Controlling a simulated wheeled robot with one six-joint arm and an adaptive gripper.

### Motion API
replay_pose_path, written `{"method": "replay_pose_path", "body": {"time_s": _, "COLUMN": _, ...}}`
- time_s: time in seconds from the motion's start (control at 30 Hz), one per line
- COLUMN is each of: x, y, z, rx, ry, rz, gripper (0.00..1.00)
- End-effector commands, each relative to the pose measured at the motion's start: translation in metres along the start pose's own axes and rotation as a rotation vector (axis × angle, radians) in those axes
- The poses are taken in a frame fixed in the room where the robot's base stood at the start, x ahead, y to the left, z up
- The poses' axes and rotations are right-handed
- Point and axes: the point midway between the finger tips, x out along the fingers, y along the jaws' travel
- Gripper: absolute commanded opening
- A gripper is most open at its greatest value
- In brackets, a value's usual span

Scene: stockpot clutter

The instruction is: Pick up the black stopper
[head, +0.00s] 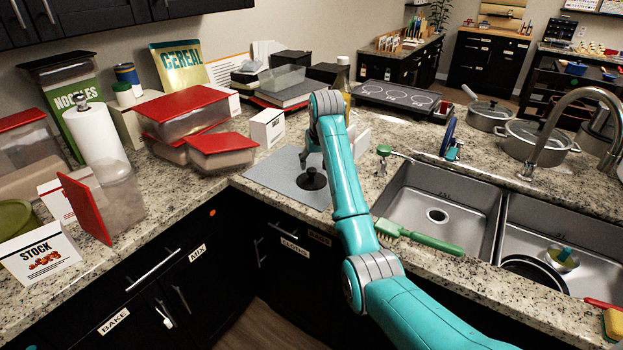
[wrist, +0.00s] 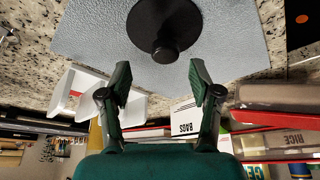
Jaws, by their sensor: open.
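The black stopper (head: 313,179) is a flat round disc with a knob on top. It lies flat on a grey textured mat (head: 268,176) in the corner of the counter. In the wrist view the stopper (wrist: 165,22) is at the top centre, its knob (wrist: 164,52) pointing towards my gripper. My gripper (wrist: 159,80) is open and empty, its two fingers apart on either side of the knob's line. The fingertips appear short of the knob, not touching it. In the head view my arm hides most of the gripper.
A sink (head: 437,203) with a green brush (head: 420,238) on its front edge is right of the mat. Red-lidded containers (head: 222,148) and a white box (head: 267,128) stand left of and behind the mat. White upright pieces (wrist: 75,92) stand close by in the wrist view.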

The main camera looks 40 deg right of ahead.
Motion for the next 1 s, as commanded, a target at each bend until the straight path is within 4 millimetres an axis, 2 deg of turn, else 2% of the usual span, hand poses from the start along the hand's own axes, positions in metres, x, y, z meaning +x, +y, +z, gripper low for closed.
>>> {"method": "replay_pose_path", "body": {"time_s": 0.3, "x": 0.042, "y": -0.006, "z": 0.002, "rx": 0.0, "ry": -0.003, "rz": 0.0, "gripper": 0.63}}
{"method": "replay_pose_path", "body": {"time_s": 0.63, "x": 0.048, "y": -0.006, "z": 0.002, "rx": 0.0, "ry": -0.001, "rz": 0.0, "gripper": 0.63}}
{"method": "replay_pose_path", "body": {"time_s": 0.8, "x": 0.048, "y": -0.006, "z": 0.002, "rx": 0.0, "ry": -0.001, "rz": 0.0, "gripper": 0.21}}
{"method": "replay_pose_path", "body": {"time_s": 0.9, "x": 0.048, "y": -0.006, "z": 0.002, "rx": 0.0, "ry": -0.001, "rz": 0.0, "gripper": 0.0}}
{"method": "replay_pose_path", "body": {"time_s": 1.0, "x": 0.047, "y": -0.006, "z": 0.002, "rx": 0.0, "ry": -0.001, "rz": 0.0, "gripper": 0.0}}
